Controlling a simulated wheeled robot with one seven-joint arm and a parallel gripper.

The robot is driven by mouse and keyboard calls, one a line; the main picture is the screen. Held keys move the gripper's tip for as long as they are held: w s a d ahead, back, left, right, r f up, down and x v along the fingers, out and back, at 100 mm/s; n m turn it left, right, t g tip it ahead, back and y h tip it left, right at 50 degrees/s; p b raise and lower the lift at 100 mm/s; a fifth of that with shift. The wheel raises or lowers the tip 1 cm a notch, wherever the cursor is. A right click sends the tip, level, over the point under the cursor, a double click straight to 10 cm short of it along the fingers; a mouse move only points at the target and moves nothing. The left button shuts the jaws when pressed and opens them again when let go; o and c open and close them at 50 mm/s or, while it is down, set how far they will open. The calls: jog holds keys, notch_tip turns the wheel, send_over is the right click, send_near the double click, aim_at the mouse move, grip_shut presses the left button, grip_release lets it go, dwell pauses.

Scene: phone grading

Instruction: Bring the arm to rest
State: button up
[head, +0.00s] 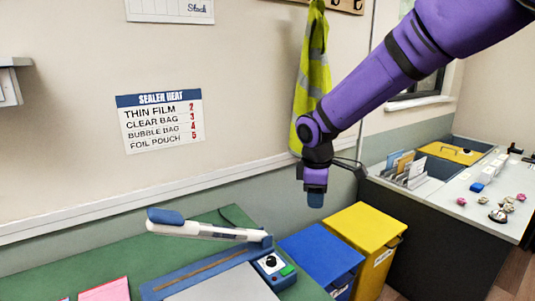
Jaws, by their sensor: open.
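My purple arm reaches in from the upper right of the head view and bends downward at its wrist. My gripper (315,199) hangs at its lower end, pointing down. It is open, with nothing seen held in it. It is in the air, in front of the wall and above the blue bin in the picture, apart from the surfaces below.
Below left is a green bench (90,269) with a bag sealer (205,230), its white arm raised. A blue bin (318,258) and a yellow bin (365,228) stand beside it. A white-topped table (455,187) with small items is at right. A hi-vis vest (314,65) hangs behind my arm.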

jog(key=s+d+r+m+t, duration=0.1)
jog(key=s+d+r+m, duration=0.4)
jog(key=s+d+r, duration=0.4)
jog(key=s+d+r+m+t, duration=0.2)
jog(key=s+d+r+m, duration=0.35)
jog(key=s, duration=0.55)
jog(key=s+d+m+y, duration=0.1)
jog(key=s+d+m, duration=0.2)
jog(key=s, duration=0.6)
jog(key=shift+s+d+f+m+t, duration=0.3)
jog(key=shift+d+f+m, duration=0.1)
jog(key=shift+m, duration=0.35)
